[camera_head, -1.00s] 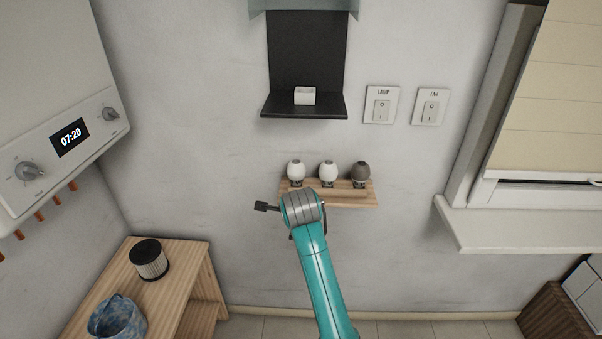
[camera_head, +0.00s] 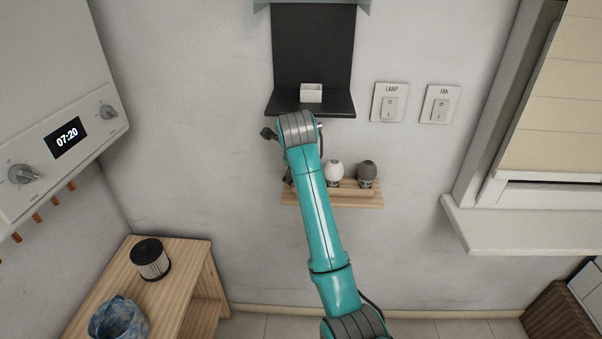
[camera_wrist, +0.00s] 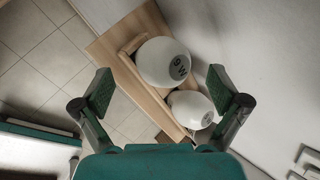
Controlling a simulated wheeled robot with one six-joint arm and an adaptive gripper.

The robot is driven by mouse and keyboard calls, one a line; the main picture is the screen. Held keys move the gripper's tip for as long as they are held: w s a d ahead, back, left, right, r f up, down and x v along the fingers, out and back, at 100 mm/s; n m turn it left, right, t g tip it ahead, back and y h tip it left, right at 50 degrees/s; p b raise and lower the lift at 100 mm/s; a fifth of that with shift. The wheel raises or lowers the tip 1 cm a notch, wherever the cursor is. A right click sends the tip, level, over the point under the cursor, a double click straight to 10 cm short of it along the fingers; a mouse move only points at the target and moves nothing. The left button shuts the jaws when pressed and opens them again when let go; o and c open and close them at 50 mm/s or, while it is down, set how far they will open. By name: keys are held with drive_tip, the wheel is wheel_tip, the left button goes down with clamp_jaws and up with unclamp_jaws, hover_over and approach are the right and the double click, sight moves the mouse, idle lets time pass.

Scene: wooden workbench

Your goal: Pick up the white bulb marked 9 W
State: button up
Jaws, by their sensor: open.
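In the wrist view the white bulb marked 9 W (camera_wrist: 163,62) stands near the end of the small wooden shelf (camera_wrist: 107,48), its print upside down to me. My gripper (camera_wrist: 160,88) is open and empty, its two fingers spread apart, with the bulb showing beyond and between them. A second white bulb (camera_wrist: 188,108) stands close to it; its marking is too small to read. In the head view my arm hides the shelf's left end, the marked bulb and most of my gripper. The second white bulb (camera_head: 334,172) shows right of the arm.
A dark bulb (camera_head: 368,172) stands at the right on the shelf (camera_head: 345,200). The black wall ledge (camera_head: 335,104) with a small white box (camera_head: 311,93) is above. Lamp switch (camera_head: 390,103) and fan switch (camera_head: 440,104) are to the right. Wall surrounds the shelf.

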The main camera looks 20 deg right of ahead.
drive_tip(key=shift+x, duration=1.8)
drive_tip(key=c, duration=1.3)
drive_tip(key=shift+o, duration=0.2)
drive_tip(key=shift+r, duration=0.15)
